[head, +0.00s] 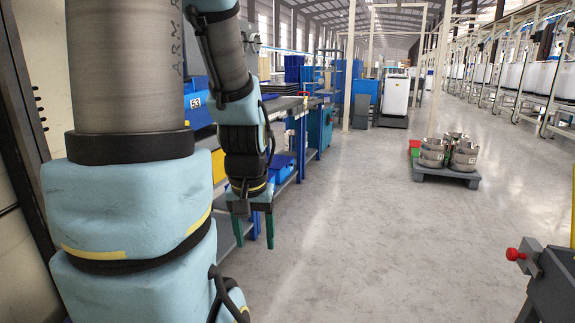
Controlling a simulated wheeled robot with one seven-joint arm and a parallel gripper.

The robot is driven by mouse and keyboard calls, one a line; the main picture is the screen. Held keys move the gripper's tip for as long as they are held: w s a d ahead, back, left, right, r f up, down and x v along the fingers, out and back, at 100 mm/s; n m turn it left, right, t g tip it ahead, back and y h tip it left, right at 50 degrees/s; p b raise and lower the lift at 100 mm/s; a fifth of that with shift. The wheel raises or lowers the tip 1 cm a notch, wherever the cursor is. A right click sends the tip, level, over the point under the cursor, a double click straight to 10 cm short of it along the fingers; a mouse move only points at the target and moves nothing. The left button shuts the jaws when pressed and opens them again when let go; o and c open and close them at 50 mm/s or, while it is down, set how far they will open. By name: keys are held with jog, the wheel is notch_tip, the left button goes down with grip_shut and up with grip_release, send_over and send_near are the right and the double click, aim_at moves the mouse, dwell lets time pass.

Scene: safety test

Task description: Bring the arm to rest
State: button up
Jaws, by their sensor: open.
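My arm, in light blue padding, fills the left of the head view. Its forearm hangs down, and my gripper (254,228) points at the floor at its lower end. The gripper is in front of the lower part of a workbench (307,103) in the picture. I cannot tell how far apart they are. My arm hides part of the bench and what stands behind it.
A grey pallet (446,174) with several metal pots (463,156) stands on the floor at right. A dark grey unit with a red knob (513,254) is at the lower right. A white cabinet (396,95) stands farther back. The middle floor (350,220) is clear.

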notch_tip(320, 180, up, 20)
jog(key=p, duration=1.7)
jog(key=shift+p, duration=0.3)
